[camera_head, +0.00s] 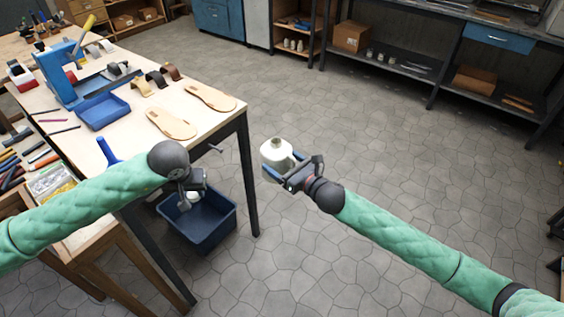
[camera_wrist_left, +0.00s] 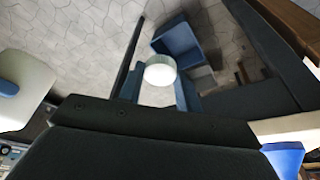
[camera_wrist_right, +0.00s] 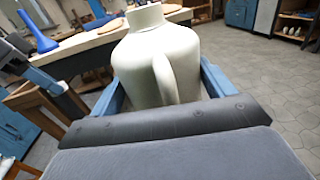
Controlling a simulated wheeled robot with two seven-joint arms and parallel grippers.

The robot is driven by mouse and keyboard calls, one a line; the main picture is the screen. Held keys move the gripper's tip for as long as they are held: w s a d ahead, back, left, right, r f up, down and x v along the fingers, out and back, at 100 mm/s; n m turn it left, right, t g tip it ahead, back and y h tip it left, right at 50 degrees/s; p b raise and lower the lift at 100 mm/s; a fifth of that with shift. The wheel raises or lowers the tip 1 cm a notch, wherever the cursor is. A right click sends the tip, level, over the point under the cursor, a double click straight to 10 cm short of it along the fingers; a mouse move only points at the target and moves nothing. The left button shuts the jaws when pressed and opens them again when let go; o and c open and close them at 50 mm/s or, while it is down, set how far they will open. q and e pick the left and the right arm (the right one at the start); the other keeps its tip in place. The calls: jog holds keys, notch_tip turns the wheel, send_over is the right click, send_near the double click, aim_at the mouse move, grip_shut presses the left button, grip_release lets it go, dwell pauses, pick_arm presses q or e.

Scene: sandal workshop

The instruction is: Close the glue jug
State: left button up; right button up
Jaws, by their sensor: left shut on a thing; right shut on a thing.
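The glue jug (camera_head: 276,153) is a cream-white bottle with a short neck and a side handle. It is held upright in the air to the right of the workbench. My right gripper (camera_head: 292,168) is shut on its body; the jug (camera_wrist_right: 155,65) fills the middle of the right wrist view, its neck at the top edge. My left gripper (camera_head: 192,194) is shut on a round white cap (camera_wrist_left: 160,73), left of the jug and apart from it. The jug (camera_wrist_left: 22,90) also shows at the left of the left wrist view. The inside of the neck is not visible.
The workbench (camera_head: 205,118) holds sandal soles, a blue tray (camera_head: 102,110) and tools. A blue bin (camera_head: 212,222) stands on the floor below my left gripper. Shelves (camera_head: 400,70) line the back. The floor right of the bench is free.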

pick_arm(q)
jog(key=w+d+r+m, duration=0.1)
jog(key=w+d+r, duration=0.4)
jog(key=d+r, duration=0.3)
jog(key=w+d+r+m, duration=0.1)
jog(key=w+d+r, duration=0.45)
jog(key=r, duration=0.55)
jog(key=d+r+m+h, duration=0.1)
jog(key=d+r+m, duration=0.15)
jog(key=d, duration=0.55)
jog(key=d+f+m, duration=0.1)
jog(key=f+m, duration=0.1)
jog(key=f, duration=0.1)
jog(key=d+f+m+h, duration=0.1)
jog(key=shift+d+f+m+g, duration=0.25)
jog(key=shift+d+f+g, duration=0.1)
jog(key=shift+g, duration=0.05)
